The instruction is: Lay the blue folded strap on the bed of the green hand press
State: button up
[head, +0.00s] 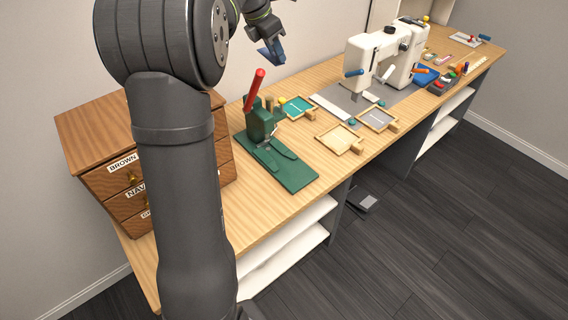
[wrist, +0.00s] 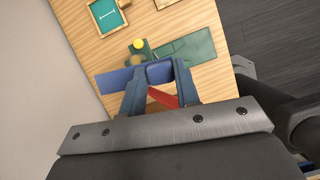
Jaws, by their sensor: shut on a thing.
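The blue folded strap (head: 276,52) is held in the air by my gripper (head: 268,46), above the table and behind the green hand press. In the wrist view the strap (wrist: 112,81) lies across the fingertips of my gripper (wrist: 160,72), sticking out to the left. The green hand press (head: 263,126) stands on the near part of the table, with a red lever (head: 254,90) raised. Its flat green bed (head: 292,172) shows bare in the head view. In the wrist view the press (wrist: 192,47) shows beyond the fingers, partly hidden by them.
A wooden drawer cabinet (head: 92,140) stands left of the press, partly behind my arm. Shallow wooden trays (head: 340,139) lie right of the press, one with a teal inside (head: 298,107). A white sewing machine (head: 374,58) stands farther right. Bare tabletop (head: 260,212) lies in front of the press.

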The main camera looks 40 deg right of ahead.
jog(key=s+d+f+n, duration=0.1)
jog(key=s+d+f, duration=0.3)
jog(key=s+f, duration=0.7)
jog(key=s+a+f, duration=0.5)
jog(key=s+f, duration=0.8)
jog(key=shift+n+t, duration=0.3)
jog(key=shift+t, duration=0.1)
jog(key=w+f, duration=0.2)
jog(key=w, duration=0.1)
jog(key=w+f, duration=0.2)
jog(key=w, duration=0.2)
jog(key=w+a+f, duration=0.1)
jog(key=w+f, duration=0.1)
jog(key=w, duration=0.2)
jog(key=shift+f, duration=2.3)
jog(key=o, duration=0.5)
jog(key=shift+f, duration=0.15)
jog(key=o, duration=0.5)
jog(key=shift+c, duration=0.2)
